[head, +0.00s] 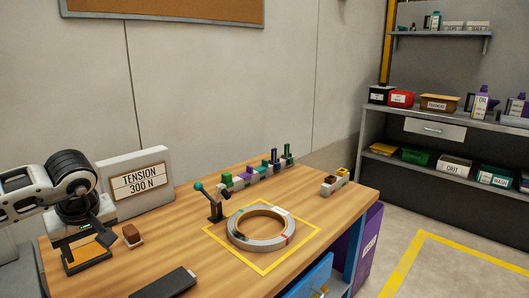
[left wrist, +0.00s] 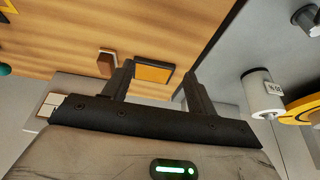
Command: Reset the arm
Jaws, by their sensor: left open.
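My left arm comes in from the left edge in the head view. Its gripper (head: 88,238) is low over the table's left end, above a dark-framed orange pad (head: 88,256). In the left wrist view the two fingers of this gripper (left wrist: 157,72) are apart with nothing between them, and the orange pad (left wrist: 153,73) lies beyond them. A dark lever (head: 214,204) with a teal knob stands at the table's middle, well to the right of the gripper. A grey ring-shaped coil (head: 240,240) lies flat beside it. My right gripper is out of view.
A brown block (head: 131,234) sits just right of my gripper. A black flat object (head: 165,284) lies at the front edge. A yellow outline (head: 264,272) surrounds the coil; a row of coloured pieces (head: 246,178) stands behind.

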